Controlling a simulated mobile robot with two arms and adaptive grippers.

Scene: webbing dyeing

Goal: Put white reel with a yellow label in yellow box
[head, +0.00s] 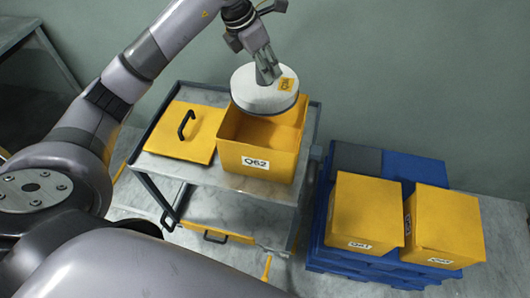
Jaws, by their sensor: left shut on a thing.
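A white reel (257,97) with a yellow label (287,84) shows in the head view, at the upper middle. My left gripper (266,72) is shut on the reel from above. The reel is above the back left part of the open yellow box (256,160), which bears a label reading Q62. The reel hides part of the box's rear rim, and I cannot tell its exact height over the box. My right gripper is not in view.
A yellow lid (186,132) with a black handle lies left of the box on the grey cart (158,166). Two more yellow boxes (364,211) (448,222) stand on a blue pallet (400,165) at the right. A green wall is behind.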

